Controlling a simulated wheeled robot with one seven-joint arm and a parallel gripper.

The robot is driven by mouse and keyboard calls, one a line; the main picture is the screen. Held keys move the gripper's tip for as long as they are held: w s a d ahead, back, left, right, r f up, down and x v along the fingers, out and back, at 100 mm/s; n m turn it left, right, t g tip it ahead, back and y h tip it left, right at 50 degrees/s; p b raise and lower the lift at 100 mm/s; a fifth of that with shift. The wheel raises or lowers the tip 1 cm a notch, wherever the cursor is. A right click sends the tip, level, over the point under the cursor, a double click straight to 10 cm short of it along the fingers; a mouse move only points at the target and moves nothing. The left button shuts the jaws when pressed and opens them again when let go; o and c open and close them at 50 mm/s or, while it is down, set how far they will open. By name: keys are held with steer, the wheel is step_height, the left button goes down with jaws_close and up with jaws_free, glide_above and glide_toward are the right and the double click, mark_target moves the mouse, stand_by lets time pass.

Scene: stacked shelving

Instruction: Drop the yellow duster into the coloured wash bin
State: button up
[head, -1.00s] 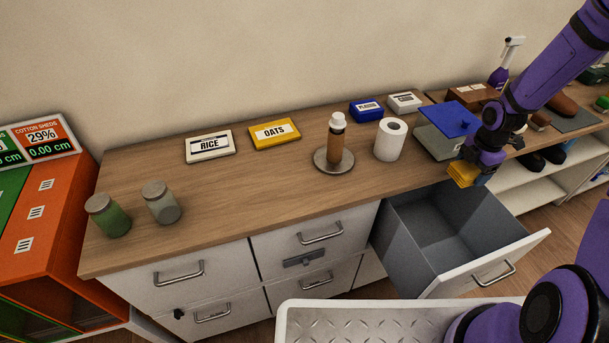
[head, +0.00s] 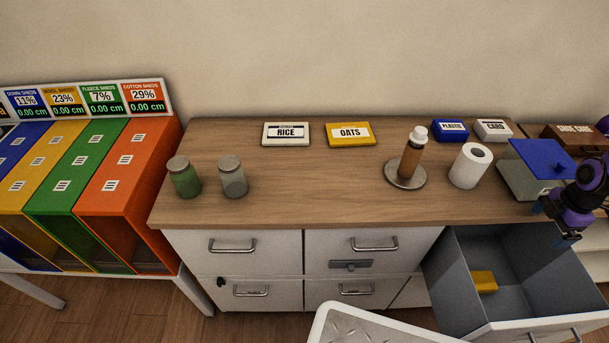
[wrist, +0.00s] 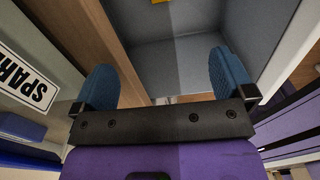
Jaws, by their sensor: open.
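The yellow duster (head: 484,281) lies on the floor of the open grey drawer (head: 455,285), near its left wall. A sliver of yellow, likely the duster, shows at the top edge of the wrist view (wrist: 160,1). My gripper (head: 554,223) is open and empty over the drawer's back right part, apart from the duster. In the wrist view my gripper (wrist: 161,80) shows both blue fingers wide apart with the grey drawer interior beyond them. I see no label naming a coloured wash bin.
A counter (head: 300,190) carries jars, boxes, a bottle on a stand and a paper roll (head: 470,165). Several coloured bins (head: 125,190) stand at the left. A pale tray (head: 370,328) is in front.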

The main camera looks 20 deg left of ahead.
step_height(320, 180, up, 11)
stand_by(0.5)
stand_by(0.3)
steer(key=s+a+r+m+t+h, duration=0.1)
steer(key=s+a+r+m, duration=0.15)
steer(key=r, duration=0.45)
steer(key=s+a+r+m, duration=0.2)
steer(key=s+r+m, duration=0.15)
steer(key=r, duration=0.35)
steer(key=s+a+r+m+t+h, duration=0.1)
steer(key=s+a+r+m, duration=0.25)
steer(key=r, duration=0.35)
steer(key=s+a+r+m+t+y, duration=0.1)
steer(key=s+a+r+m, duration=0.2)
steer(key=s+r+m, duration=0.2)
steer(key=s+a+r+m+t+y, duration=0.1)
steer(key=s+r+m, duration=0.4)
steer(key=s, duration=0.7)
steer(key=shift+s+a+m+t, duration=0.15)
steer(key=shift+a+m+t, duration=0.45)
steer(key=shift+a+m, duration=0.4)
